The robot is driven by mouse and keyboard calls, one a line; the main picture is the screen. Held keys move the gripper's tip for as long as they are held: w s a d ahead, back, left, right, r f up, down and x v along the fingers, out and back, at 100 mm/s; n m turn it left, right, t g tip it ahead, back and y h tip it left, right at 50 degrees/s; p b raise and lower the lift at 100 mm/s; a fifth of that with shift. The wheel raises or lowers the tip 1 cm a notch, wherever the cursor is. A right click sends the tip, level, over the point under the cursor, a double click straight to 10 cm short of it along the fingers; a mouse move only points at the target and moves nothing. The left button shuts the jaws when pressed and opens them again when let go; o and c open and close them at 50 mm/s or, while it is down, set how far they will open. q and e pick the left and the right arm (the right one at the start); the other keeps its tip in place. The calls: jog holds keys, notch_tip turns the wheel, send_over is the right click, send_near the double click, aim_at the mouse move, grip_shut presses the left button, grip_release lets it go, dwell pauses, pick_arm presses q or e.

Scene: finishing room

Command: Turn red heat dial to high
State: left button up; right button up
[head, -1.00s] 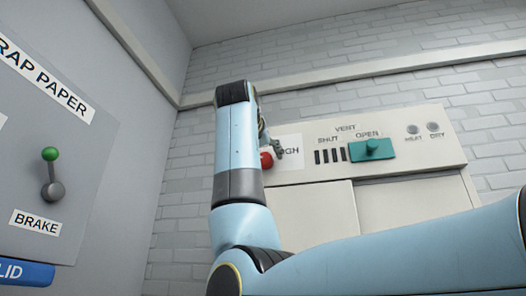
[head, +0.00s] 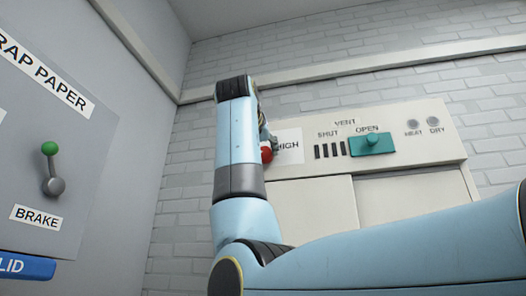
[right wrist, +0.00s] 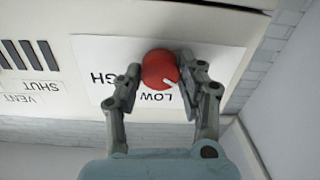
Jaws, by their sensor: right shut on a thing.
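The red heat dial (right wrist: 158,66) is a round knob on a white label plate (right wrist: 218,60), with the words HIGH and LOW beside it. In the right wrist view, which is upside down, its white pointer mark faces the LOW side, not HIGH. My right gripper (right wrist: 160,69) has one finger on each side of the dial and is shut on it. In the head view the dial (head: 267,154) is partly hidden behind my right forearm, with the right gripper (head: 266,143) mostly hidden too. My left gripper is not in view.
A teal vent slider (head: 371,143) sits at OPEN on the same cream panel (head: 440,150), beside dark vent slots and two round lamps marked HEAT and DRY. On the left grey wall is a green-tipped brake lever (head: 51,166). A brick wall stands behind.

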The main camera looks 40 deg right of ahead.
jog(key=m+b, duration=0.1)
jog(key=m, duration=1)
jog(key=shift+m, duration=0.3)
jog(key=m, duration=0.6)
jog(key=shift+m+h+b, duration=0.3)
jog(key=m, duration=0.5)
jog(key=shift+f+m, duration=0.1)
jog(key=shift+m, duration=0.3)
jog(key=o, duration=1.1)
jog(key=shift+o, duration=0.2)
jog(key=shift+a, duration=0.15)
